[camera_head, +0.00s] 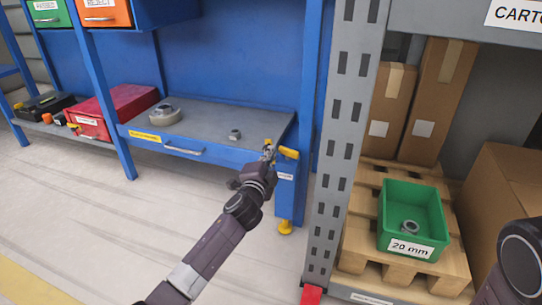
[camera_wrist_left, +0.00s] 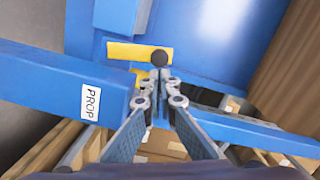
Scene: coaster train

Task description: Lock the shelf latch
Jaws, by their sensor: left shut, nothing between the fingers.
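A yellow latch handle (camera_head: 289,153) sits at the right front corner of the blue shelf (camera_head: 235,118). In the left wrist view the yellow handle (camera_wrist_left: 128,52) lies roughly level, with a round black knob or pivot (camera_wrist_left: 159,58) near its right end. My left gripper (camera_head: 268,151) is at the handle, shut and empty. In the left wrist view its fingertips (camera_wrist_left: 160,80) are just below the black knob; I cannot tell whether they touch it. The gripper hides part of the latch in the head view. My right gripper is out of view.
A grey perforated upright (camera_head: 345,130) stands just right of the latch. Beyond it, a green bin (camera_head: 388,225) rests on a wooden pallet (camera_head: 362,215) beside cartons. The floor in front is clear.

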